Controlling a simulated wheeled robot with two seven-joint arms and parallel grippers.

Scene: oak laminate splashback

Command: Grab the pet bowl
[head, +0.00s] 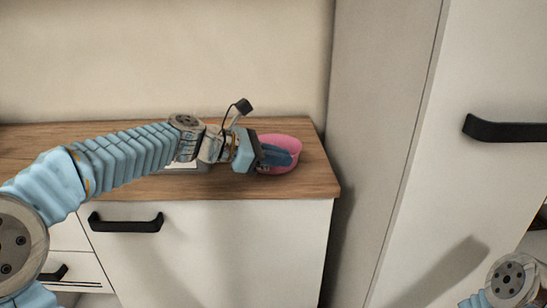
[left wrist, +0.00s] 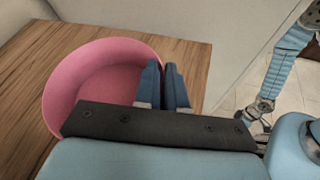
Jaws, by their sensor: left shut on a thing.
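The pink pet bowl (head: 283,140) stands upright on the wooden countertop near its right end. It also shows in the left wrist view (left wrist: 92,78), with an empty inside. My left gripper (head: 284,156) reaches in from the left and is shut on the bowl's rim. In the left wrist view its two blue fingers (left wrist: 163,70) are close together at the bowl's right side, with the rim between them. The near part of the bowl is hidden behind the gripper's dark palm.
The wooden countertop (head: 305,183) ends just right of the bowl, next to a tall white cabinet (head: 385,110). White drawers with black handles (head: 126,223) are below it. A pale, partly hidden object (head: 188,168) lies under my left arm. The wall is close behind.

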